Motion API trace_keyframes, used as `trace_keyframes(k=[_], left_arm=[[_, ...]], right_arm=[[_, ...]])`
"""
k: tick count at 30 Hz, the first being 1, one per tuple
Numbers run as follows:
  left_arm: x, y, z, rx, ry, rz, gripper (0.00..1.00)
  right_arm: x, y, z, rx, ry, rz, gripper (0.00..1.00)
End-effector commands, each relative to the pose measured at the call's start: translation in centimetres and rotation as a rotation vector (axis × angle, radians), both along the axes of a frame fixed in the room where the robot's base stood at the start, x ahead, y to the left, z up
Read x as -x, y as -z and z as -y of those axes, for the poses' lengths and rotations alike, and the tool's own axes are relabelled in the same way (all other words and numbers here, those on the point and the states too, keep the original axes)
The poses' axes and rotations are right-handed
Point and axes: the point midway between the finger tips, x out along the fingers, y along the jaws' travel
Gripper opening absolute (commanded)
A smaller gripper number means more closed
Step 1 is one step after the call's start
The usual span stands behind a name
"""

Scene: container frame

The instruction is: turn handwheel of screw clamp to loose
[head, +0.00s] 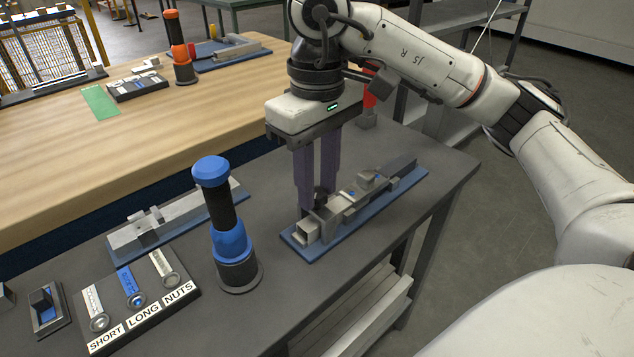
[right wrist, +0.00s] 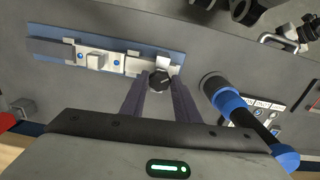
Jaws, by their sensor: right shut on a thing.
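The screw clamp (head: 345,203) is a grey metal fixture on a blue base plate, on the dark table in the head view. It also shows in the right wrist view (right wrist: 105,58). Its black handwheel (right wrist: 159,79) sits at one end of the fixture. My right gripper (head: 318,203) points down at that end, and its two long purple-grey fingers are shut on the handwheel. In the right wrist view the fingertips (right wrist: 159,85) lie on either side of the wheel. In the head view the fingers partly hide the wheel. My left gripper is not in view.
A blue-and-black upright tool (head: 229,230) stands left of the clamp. A second grey fixture (head: 165,222) lies behind it. A tray (head: 137,303) labelled SHORT, LONG and NUTS is at the front left. A wooden table (head: 130,145) stands behind. The table right of the clamp is clear.

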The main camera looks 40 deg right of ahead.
Motion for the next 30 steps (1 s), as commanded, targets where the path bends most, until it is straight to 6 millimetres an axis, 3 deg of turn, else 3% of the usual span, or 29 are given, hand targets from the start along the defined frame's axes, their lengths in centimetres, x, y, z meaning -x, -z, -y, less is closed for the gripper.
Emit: trace_keyframes(k=[15, 30], left_arm=[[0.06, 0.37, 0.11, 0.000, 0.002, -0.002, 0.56], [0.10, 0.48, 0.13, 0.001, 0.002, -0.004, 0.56]], right_arm=[[-0.08, -0.07, 0.11, 0.000, -0.420, 0.002, 0.06], [-0.10, -0.10, 0.14, -0.001, -0.562, 0.003, 0.06]])
